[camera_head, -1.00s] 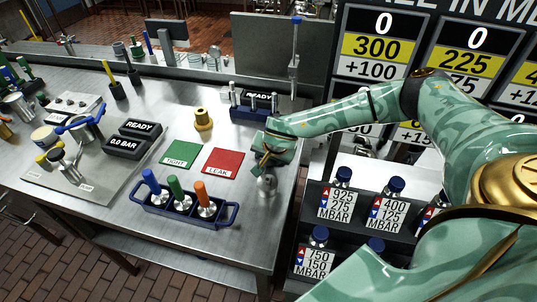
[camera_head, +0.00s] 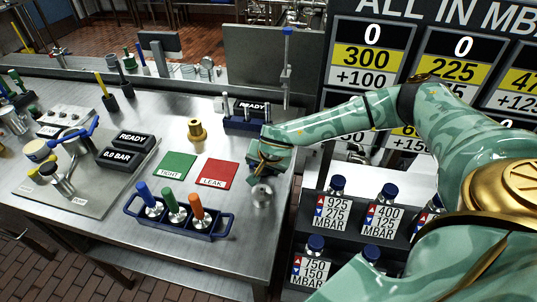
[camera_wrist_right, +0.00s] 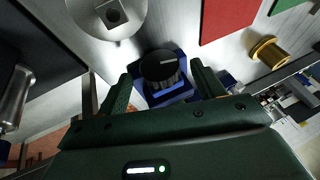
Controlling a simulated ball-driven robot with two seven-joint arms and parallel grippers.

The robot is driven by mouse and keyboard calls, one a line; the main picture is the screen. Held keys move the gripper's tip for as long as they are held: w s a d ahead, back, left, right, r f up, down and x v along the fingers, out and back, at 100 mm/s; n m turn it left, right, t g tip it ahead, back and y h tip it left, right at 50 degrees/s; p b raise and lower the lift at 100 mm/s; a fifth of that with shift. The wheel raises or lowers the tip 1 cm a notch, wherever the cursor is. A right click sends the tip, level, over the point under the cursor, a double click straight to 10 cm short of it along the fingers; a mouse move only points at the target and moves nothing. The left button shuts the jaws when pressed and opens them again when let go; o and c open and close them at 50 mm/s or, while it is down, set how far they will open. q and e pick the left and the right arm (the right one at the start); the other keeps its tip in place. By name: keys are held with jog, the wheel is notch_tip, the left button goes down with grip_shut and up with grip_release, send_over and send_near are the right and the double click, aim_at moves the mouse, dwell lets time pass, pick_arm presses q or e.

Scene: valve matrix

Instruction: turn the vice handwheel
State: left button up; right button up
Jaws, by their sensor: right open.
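My right gripper (camera_head: 264,162) reaches down over the right end of the steel bench in the head view. In the right wrist view its two dark green fingers (camera_wrist_right: 161,82) are open. They stand on either side of a black round knob (camera_wrist_right: 160,66) with a white mark, which appears to be the vice handwheel. The knob sits on a blue body (camera_wrist_right: 168,95), apparently the vice. I cannot tell whether the fingers touch the knob. In the head view my gripper hides the knob. My left gripper is not in view.
The red LEAK mat (camera_head: 215,174), green TIGHT mat (camera_head: 176,166) and brass part (camera_head: 196,131) lie to the left. A blue tray (camera_head: 205,234) holds coloured-handled tools.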

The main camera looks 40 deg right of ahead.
jog(key=p+v, duration=0.2)
jog(key=v, duration=1.2)
jog(key=shift+r, duration=0.35)
jog(key=shift+s+a, duration=0.1)
jog(key=shift+s, duration=0.05)
